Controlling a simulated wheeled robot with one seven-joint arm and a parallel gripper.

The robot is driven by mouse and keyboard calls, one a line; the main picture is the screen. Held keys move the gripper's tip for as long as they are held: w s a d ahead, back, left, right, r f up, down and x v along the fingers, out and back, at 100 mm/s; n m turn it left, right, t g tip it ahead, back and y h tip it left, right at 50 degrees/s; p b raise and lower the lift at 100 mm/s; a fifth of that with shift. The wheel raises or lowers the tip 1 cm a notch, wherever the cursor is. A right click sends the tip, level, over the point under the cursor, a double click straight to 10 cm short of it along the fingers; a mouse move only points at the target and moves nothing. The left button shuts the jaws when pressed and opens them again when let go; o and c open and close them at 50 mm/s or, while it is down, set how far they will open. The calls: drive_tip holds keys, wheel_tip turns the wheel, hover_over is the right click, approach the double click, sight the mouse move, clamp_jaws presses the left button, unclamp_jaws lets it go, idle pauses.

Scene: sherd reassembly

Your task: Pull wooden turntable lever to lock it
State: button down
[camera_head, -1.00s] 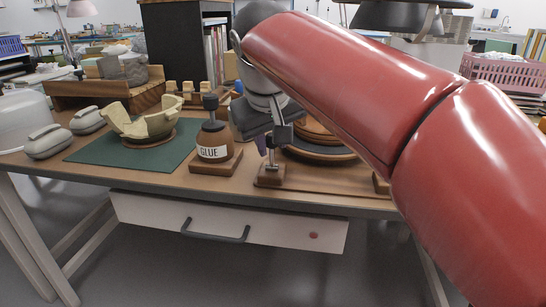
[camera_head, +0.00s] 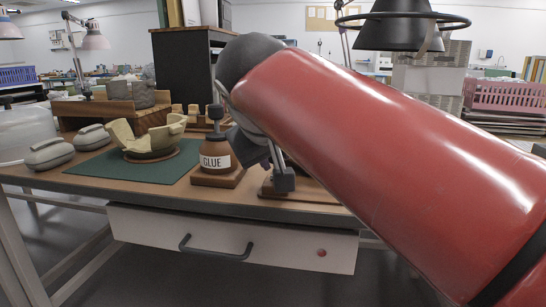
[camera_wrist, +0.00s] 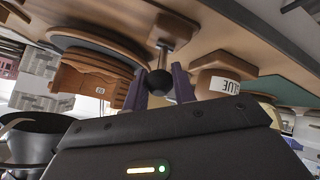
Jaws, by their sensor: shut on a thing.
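The wooden turntable (camera_wrist: 88,48), a round disc with a dark rim, shows upper left in the wrist view, with a stepped wooden piece (camera_wrist: 95,80) by it. In the head view my red arm hides it. The lever's dark ball knob (camera_wrist: 159,83) sits between the fingers of my gripper (camera_wrist: 159,88), which is shut on it. A thin rod runs from the knob towards a small wooden base (camera_wrist: 173,30). In the head view my gripper (camera_head: 282,174) is low over the front of the wooden baseboard (camera_head: 312,190), partly hidden by my arm.
The glue bottle (camera_head: 214,152) stands on a wooden block close left of my gripper. A partly rebuilt bowl (camera_head: 150,140) rests on a green mat (camera_head: 98,168). Rounded grey weights (camera_head: 48,155) lie farther left. A drawer (camera_head: 232,237) hangs under the table's front edge.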

drive_tip(key=c, duration=1.1)
unclamp_jaws()
drive_tip(key=shift+c, duration=0.2)
drive_tip(key=p+v, duration=0.1)
drive_tip(key=v, duration=0.6)
drive_tip(key=shift+s+r+p, duration=0.25)
drive_tip(key=shift+s+p, duration=0.05)
drive_tip(key=shift+p, duration=0.1)
drive_tip(key=s+d+f+m+g+p, duration=0.1)
drive_tip(key=s+d+f+p, duration=0.2)
drive_tip(key=f, duration=0.3)
drive_tip(key=s+d+f+m+g+y+p, duration=0.1)
drive_tip(key=s+d+f+p, duration=0.3)
drive_tip(key=f, duration=0.3)
drive_tip(key=s+d+f+m+g+y+p, duration=0.1)
drive_tip(key=s+d+f+m+p, duration=0.1)
drive_tip(key=f, duration=0.5)
drive_tip(key=s+d+p, duration=0.1)
drive_tip(key=s+d, duration=0.1)
drive_tip(key=s, duration=0.1)
drive_tip(key=shift+d+g, duration=0.3)
